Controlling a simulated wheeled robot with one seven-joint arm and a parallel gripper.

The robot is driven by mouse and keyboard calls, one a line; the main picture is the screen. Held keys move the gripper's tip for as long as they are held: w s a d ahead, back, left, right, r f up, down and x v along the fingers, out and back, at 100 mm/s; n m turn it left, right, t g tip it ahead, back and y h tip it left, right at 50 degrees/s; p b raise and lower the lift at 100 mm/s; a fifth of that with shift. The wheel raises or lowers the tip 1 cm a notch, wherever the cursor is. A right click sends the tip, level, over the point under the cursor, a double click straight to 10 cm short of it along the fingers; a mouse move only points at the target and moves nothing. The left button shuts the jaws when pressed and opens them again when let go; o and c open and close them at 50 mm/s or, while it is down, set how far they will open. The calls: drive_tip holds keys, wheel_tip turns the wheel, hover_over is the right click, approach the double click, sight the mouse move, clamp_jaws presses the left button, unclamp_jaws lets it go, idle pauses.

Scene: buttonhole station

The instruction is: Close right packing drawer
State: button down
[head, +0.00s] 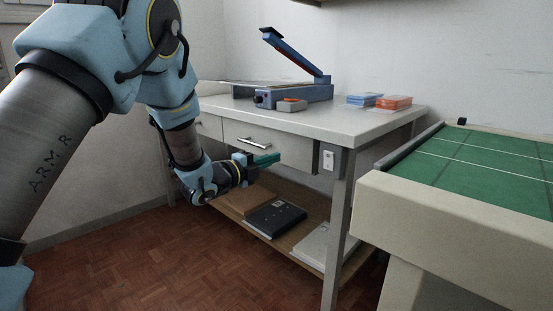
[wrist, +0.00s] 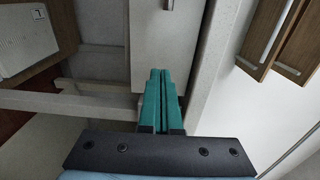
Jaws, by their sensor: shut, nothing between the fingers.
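The right packing drawer (head: 292,150) is a pale grey front with a silver bar handle (head: 252,143), under the right part of the packing table's top. It looks close to flush with the table; I cannot tell whether a small gap is left. My gripper (head: 272,159) has green fingers, shut and empty, at the lower part of the drawer front. In the wrist view the closed fingertips (wrist: 161,72) overlap the edge of a pale panel (wrist: 163,38), with a bit of handle (wrist: 169,5) at the top. Whether they touch it is unclear.
The packing table (head: 345,122) carries a blue-armed press (head: 300,92) and orange and blue packs (head: 393,101). A lower shelf holds a black binder (head: 275,219) and boxes. A green-topped table (head: 480,165) stands at right. The floor in front is clear.

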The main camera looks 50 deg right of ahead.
drive_tip(key=w+a+f+n+t+y, duration=0.1)
drive_tip(key=w+a+n+t+y, duration=0.25)
drive_tip(key=w+a+n, duration=0.6)
drive_tip(key=w+a+f+n+t+y, duration=0.1)
drive_tip(key=w+a+n+t+y, duration=0.25)
drive_tip(key=a, duration=1.05)
drive_tip(key=w+a+f+n+t+y, duration=0.2)
drive_tip(key=w+a+n+y, duration=0.25)
drive_tip(key=w+a, duration=0.55)
drive_tip(key=s+a+f+n+g+y, duration=0.1)
drive_tip(key=s+a+n+y, duration=0.1)
drive_tip(key=s+a+n, duration=0.45)
drive_tip(key=s+a+f+n+g+y, duration=0.1)
drive_tip(key=a+n+y, duration=0.15)
drive_tip(key=a, duration=0.75)
drive_tip(key=s+a+f+n+g+y, duration=0.1)
drive_tip(key=s+a+n+g, duration=0.1)
drive_tip(key=s+a+n, duration=0.45)
drive_tip(key=s+a+r+n+g+p, duration=0.2)
drive_tip(key=s+a+n, duration=0.1)
drive_tip(key=s+a, duration=0.2)
wheel_tip(320, 180, up, 28)
drive_tip(key=p, duration=2.8)
drive_tip(key=shift+a+r+m+y+p, duration=0.15)
drive_tip(key=shift+r+m+y+p, duration=0.15)
drive_tip(key=shift+y+p, duration=0.1)
drive_tip(key=shift+w, duration=0.1)
